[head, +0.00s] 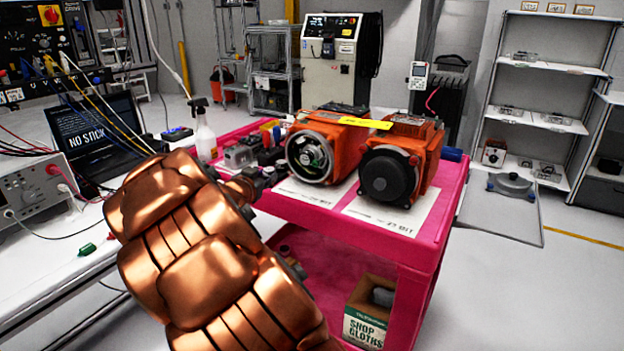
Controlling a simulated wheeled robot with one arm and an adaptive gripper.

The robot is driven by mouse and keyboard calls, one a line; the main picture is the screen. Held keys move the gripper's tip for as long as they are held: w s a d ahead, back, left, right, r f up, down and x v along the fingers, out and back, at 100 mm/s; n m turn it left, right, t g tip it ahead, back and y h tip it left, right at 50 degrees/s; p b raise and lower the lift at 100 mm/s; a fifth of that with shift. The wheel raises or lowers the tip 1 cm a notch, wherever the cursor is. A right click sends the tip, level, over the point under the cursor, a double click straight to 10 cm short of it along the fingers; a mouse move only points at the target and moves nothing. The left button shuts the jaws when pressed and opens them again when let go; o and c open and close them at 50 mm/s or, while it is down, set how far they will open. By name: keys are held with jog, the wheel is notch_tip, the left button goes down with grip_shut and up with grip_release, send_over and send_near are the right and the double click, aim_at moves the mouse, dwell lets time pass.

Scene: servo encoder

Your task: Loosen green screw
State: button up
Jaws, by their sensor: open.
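Two orange servo motors stand on a pink cart (438,215). The left motor (343,140) has its round end uncovered, showing the encoder (311,157) inside. The right motor (416,150) has a black round cap on its end. I cannot make out a green screw at this size. My copper-coloured arm reaches up from the bottom. My gripper (250,184) shows only in part as dark pieces beyond the arm, over the cart's left side. It is open and apart from the left motor. Its fingertips are hard to separate from the dark items behind.
A spray bottle (204,135) and small parts stand at the cart's back left. A yellow strip (366,124) lies across the motors. A shop cloths box (370,312) is on the lower shelf. A workbench (40,265) with a laptop (85,135) is left.

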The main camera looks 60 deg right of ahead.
aim_at(315, 165)
jog(key=shift+s+d+f+m+g+h+b, duration=0.2)
jog(key=shift+s+d+m+g+h, duration=0.6)
jog(key=shift+d, duration=1.5)
jog(key=shift+s+d+f+m+g+h+b, duration=0.25)
jog(key=shift+s+d+g, duration=0.6)
jog(key=shift+s+d, duration=1.05)
jog(key=shift+s+d+f+m+g+h+b, duration=0.2)
jog(key=shift+s+d+m+g+h, duration=0.55)
jog(key=shift+d, duration=2)
jog(key=shift+w+r, duration=0.1)
jog(key=shift+r, duration=0.05)
grip_shut()
